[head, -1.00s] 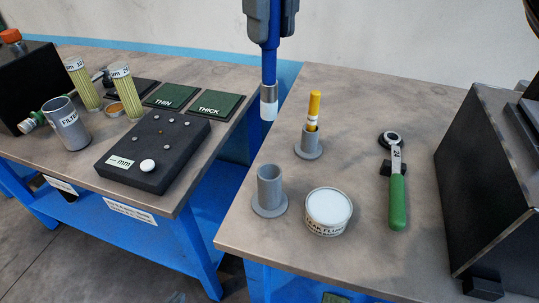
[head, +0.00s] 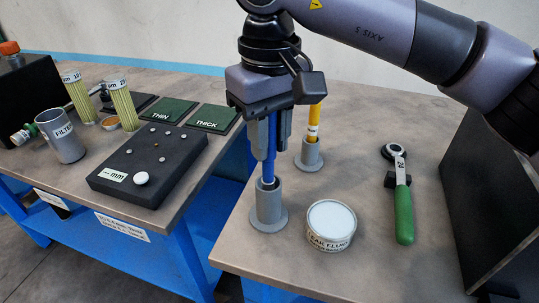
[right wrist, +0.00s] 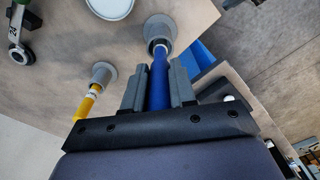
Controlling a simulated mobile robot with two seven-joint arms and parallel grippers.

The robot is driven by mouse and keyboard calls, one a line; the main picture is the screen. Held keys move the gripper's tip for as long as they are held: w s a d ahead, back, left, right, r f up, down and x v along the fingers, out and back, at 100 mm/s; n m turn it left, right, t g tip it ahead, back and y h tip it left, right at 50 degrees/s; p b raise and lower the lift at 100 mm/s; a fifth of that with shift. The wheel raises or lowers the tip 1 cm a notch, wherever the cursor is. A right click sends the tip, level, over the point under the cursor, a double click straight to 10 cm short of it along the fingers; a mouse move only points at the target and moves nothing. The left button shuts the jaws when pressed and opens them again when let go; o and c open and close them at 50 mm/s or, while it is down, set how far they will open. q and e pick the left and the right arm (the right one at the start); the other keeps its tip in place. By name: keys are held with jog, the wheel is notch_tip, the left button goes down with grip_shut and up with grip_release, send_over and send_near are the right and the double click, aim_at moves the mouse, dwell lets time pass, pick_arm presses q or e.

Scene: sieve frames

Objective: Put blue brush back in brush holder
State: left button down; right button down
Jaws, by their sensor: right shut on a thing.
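The blue brush (head: 271,150) is upright in my right gripper (head: 270,148), which is shut on its handle. Its lower end is at the mouth of the front grey brush holder (head: 268,206), and the white tip is hidden, seemingly inside it. The right wrist view shows the blue brush (right wrist: 159,82) between the fingers of my right gripper (right wrist: 159,88), lined up with the grey holder (right wrist: 160,32). My left gripper is not in view.
A second grey holder (head: 309,156) with a yellow brush (head: 314,115) stands just behind. A white-topped leak fluid tub (head: 331,224) is close at the right. A green-handled wrench (head: 403,210) lies farther right. The table's left edge is near the front holder.

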aim_at(270, 159)
jog(key=shift+f, duration=1.75)
jog(key=shift+f, duration=0.2)
jog(key=c, duration=0.9)
grip_release()
jog(key=shift+r, duration=0.1)
notch_tip(270, 159, up, 12)
jog(key=shift+r+p, duration=0.15)
jog(key=shift+p, duration=0.3)
